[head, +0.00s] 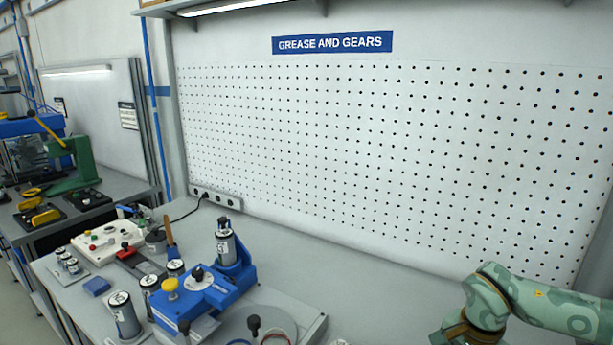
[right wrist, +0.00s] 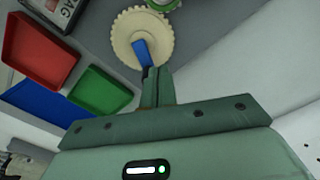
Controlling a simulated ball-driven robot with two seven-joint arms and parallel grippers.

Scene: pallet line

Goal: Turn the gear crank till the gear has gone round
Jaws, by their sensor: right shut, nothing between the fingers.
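The cream toothed gear (right wrist: 122,24) lies at the top middle of the right wrist view. A blue bar (right wrist: 140,48), which looks like its crank, reaches from near the gear's middle toward my fingers. My right gripper (right wrist: 155,72) is shut and empty, with its fingertips at the near end of the blue bar. I cannot tell whether they touch it. The fingers hide part of that end. In the head view only my right arm shows at the bottom right; the gear is not visible there. My left gripper is in neither view.
In the right wrist view a red tray (right wrist: 38,48), a green tray (right wrist: 101,92) and a blue tray (right wrist: 48,101) lie left of the gear. In the head view a blue fixture (head: 225,287) and several canisters crowd the bench's left; the bench (head: 375,290) is clear right of them.

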